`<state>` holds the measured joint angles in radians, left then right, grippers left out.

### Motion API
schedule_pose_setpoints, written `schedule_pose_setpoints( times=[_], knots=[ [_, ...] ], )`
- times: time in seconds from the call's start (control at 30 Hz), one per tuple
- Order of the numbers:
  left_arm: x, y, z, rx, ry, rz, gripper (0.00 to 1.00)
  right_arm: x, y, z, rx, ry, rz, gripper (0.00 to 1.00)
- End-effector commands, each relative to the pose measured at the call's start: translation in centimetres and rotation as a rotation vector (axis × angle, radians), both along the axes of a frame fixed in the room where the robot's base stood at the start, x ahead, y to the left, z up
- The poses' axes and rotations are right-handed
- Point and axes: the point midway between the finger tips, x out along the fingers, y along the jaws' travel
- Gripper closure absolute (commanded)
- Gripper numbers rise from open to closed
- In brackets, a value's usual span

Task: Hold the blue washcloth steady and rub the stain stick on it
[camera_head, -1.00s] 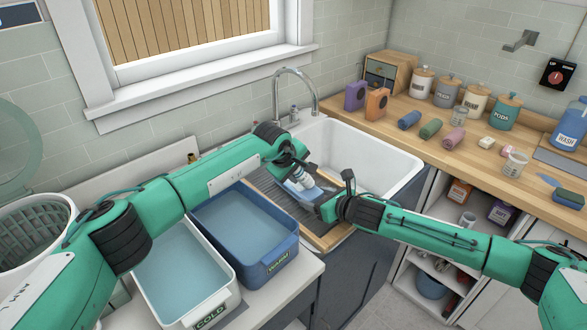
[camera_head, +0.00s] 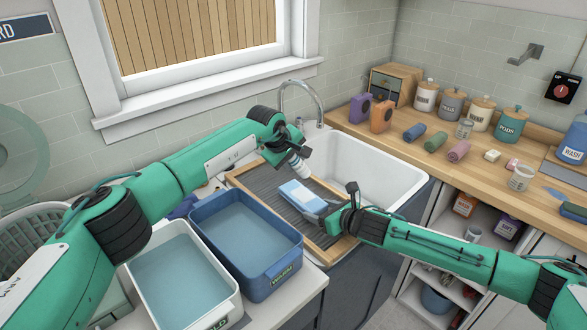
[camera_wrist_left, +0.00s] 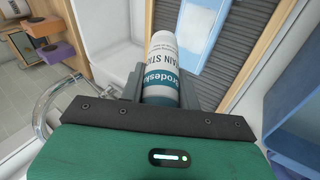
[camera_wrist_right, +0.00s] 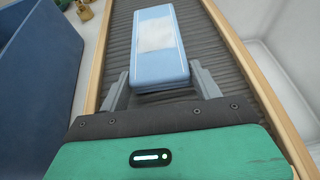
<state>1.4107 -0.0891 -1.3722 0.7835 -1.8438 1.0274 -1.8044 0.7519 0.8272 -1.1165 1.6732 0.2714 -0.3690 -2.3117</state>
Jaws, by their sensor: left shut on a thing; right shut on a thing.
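The folded blue washcloth (camera_head: 299,194) lies on the ribbed washboard (camera_head: 268,181), with a whitish patch on its top; the patch also shows in the right wrist view (camera_wrist_right: 155,36). My right gripper (camera_head: 333,208) is shut on the near end of the washcloth, with its fingers on either side. My left gripper (camera_head: 297,158) is shut on the stain stick (camera_head: 301,167), a white and teal tube. The stick is tilted above the far end of the washcloth and appears apart from it.
The white sink (camera_head: 385,205) lies behind and right of the washboard. A blue WARM tub (camera_head: 287,262) and a white COLD tub (camera_head: 228,307) with water stand to the left. Rolled cloths, jars and boxes stand on the wooden counter (camera_head: 392,143) at right.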

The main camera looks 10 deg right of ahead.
Motion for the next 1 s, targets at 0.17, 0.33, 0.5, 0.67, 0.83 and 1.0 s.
schedule_pose_setpoints(
  times=[0.17, 0.33, 0.5, 0.67, 0.83, 1.0],
  knots=[
    [0.0, 0.0, 1.6, -0.001, -0.001, 0.000, 0.91, 0.0, 0.0, 0.0, 0.000, 0.000, 0.000, 0.58],
    [0.0, 0.0, 2.0, 0.000, 0.000, 0.000, 0.91, 0.0, 0.0, 0.0, 0.000, 0.000, 0.000, 0.58],
    [0.0, 0.0, 2.0, 0.000, 0.000, 0.000, 0.91, 0.0, 0.0, 0.0, 0.000, 0.000, 0.000, 0.58],
    [0.0, 0.0, 2.0, -0.001, 0.000, 0.000, 0.91, 0.0, 0.0, 0.0, 0.000, 0.000, 0.000, 0.58],
    [0.0, 0.0, 2.0, -0.001, 0.000, 0.000, 0.91, 0.0, 0.0, 0.0, 0.000, 0.000, 0.000, 0.16],
    [0.0, 0.0, 2.0, -0.001, 0.000, 0.000, 0.91, 0.0, 0.0, 0.0, 0.000, 0.000, 0.000, 0.10]
  ],
)
